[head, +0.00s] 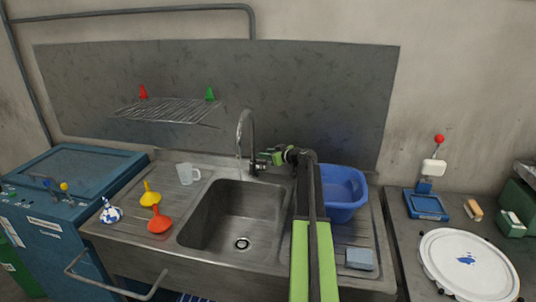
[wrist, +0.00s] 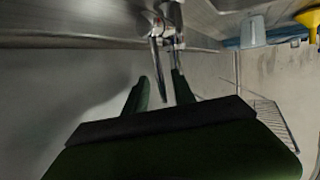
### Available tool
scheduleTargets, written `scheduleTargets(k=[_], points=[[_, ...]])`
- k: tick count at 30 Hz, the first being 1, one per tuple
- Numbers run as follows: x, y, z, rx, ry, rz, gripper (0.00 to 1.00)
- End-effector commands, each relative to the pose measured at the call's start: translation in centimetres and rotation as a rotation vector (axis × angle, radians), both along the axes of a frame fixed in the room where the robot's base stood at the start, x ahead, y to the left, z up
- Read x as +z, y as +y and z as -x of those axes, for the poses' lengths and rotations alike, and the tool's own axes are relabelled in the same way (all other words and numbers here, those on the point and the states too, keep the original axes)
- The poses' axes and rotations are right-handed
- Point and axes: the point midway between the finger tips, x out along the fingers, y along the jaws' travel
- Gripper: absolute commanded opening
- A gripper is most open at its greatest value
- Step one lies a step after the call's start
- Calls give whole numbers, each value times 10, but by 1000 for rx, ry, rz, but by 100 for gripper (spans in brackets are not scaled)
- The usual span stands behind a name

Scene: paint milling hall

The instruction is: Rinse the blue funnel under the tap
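A blue-and-white blotched funnel (head: 111,214) stands spout up on the drainboard left of the sink (head: 236,218). It is the only bluish funnel I see. The chrome tap (head: 252,140) arches over the basin, and a thin pale streak below its spout looks like water. My gripper (head: 268,157) is beside the tap's base, on its right. In the wrist view my gripper's two green fingers (wrist: 160,80) are apart, with a chrome part of the tap (wrist: 157,55) showing between them. I cannot tell whether they touch it. No funnel is in my gripper.
A yellow funnel (head: 150,194), a red funnel (head: 159,221) and a clear mug (head: 187,173) stand left of the basin. A wire rack (head: 168,110) holds a red cone and a green cone. A blue tub (head: 342,192) and grey-blue block (head: 360,259) are right of the basin.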

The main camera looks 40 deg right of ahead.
Motion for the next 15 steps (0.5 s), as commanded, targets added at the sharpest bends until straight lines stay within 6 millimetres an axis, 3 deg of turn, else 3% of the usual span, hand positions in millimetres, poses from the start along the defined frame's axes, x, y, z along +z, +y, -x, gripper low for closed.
scheduleTargets(k=[8, 11, 15], points=[[2, 2, -2, 2, 0, 0, 31], [13, 2, -2, 2, 0, 0, 31], [43, 2, -3, 2, 0, -1, 31]])
